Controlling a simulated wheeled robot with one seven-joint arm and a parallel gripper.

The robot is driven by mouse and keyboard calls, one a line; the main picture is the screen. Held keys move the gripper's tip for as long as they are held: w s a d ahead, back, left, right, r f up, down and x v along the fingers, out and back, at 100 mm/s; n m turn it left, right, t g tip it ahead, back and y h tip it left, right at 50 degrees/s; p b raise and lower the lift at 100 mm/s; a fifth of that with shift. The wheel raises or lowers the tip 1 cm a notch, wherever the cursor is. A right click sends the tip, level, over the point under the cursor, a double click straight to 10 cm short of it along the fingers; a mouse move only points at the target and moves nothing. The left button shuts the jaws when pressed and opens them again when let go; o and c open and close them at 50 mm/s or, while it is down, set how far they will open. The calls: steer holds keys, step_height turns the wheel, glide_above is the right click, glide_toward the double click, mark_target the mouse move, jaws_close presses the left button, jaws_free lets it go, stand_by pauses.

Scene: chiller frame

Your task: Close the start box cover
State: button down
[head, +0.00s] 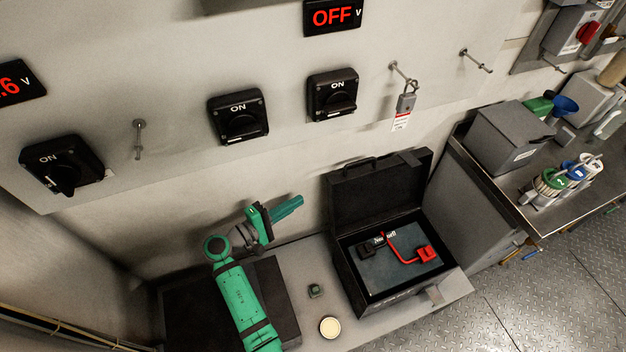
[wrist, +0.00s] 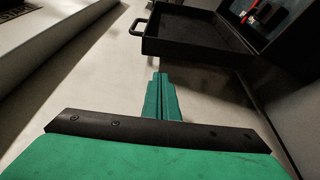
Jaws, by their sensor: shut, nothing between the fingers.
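The black box (head: 352,270) sits open on the light surface at the lower middle of the head view. Its cover (head: 375,190) stands raised at the back, against or near the wall, with a handle on its top edge. The cover (wrist: 190,35) also shows at the top of the wrist view, with its handle at the left. My gripper (head: 298,201) is shut and empty, to the left of the cover and apart from it. In the wrist view my gripper (wrist: 160,80) points toward the cover's lower side.
Inside the box lie a dark panel and a red part (head: 425,254). A small green item (head: 315,291) and a round pale disc (head: 329,327) are on the surface left of the box. Rotary switches (head: 333,95) and a hanging padlock (head: 406,103) are on the wall above.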

steer(key=x, duration=0.9)
steer(key=shift+w+d, duration=0.3)
steer(key=shift+d, duration=0.05)
